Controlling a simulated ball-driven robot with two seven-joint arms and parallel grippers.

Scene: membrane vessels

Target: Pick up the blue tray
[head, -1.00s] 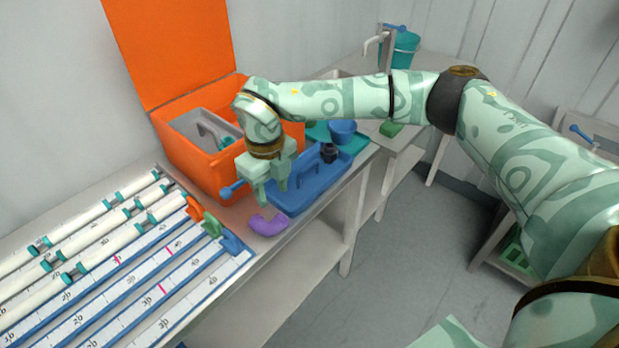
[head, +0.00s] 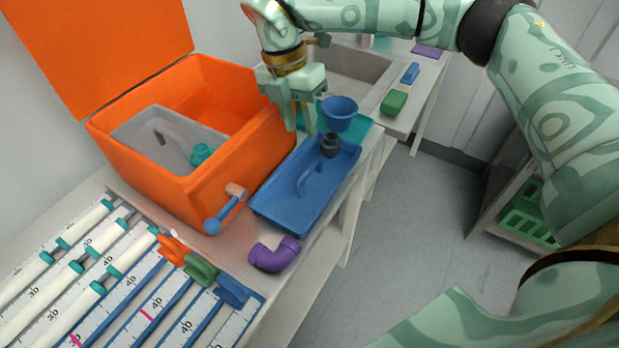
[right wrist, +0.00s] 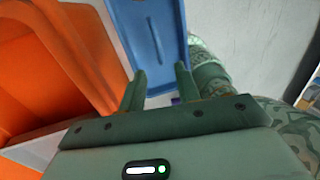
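The blue tray (head: 283,203) lies on the bench in the head view, right of the orange box. It has a raised blue handle along its middle and a dark round knob-like piece (head: 330,144) at its far end. My right gripper (head: 307,128) hangs over the tray's far left side, fingers pointing down and apart. In the right wrist view the tray (right wrist: 140,35) shows beyond the two spread fingertips (right wrist: 160,80), with nothing between them. Whether the fingers touch the tray is unclear. My left gripper is not in view.
The open orange box (head: 240,165) stands close on the tray's left, holding a grey bin; a blue-ended lever (head: 222,215) sticks out of its front. A purple elbow piece (head: 274,254) lies in front. A blue bowl (head: 340,112) on a teal mat stands behind. Ruled racks fill the lower left.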

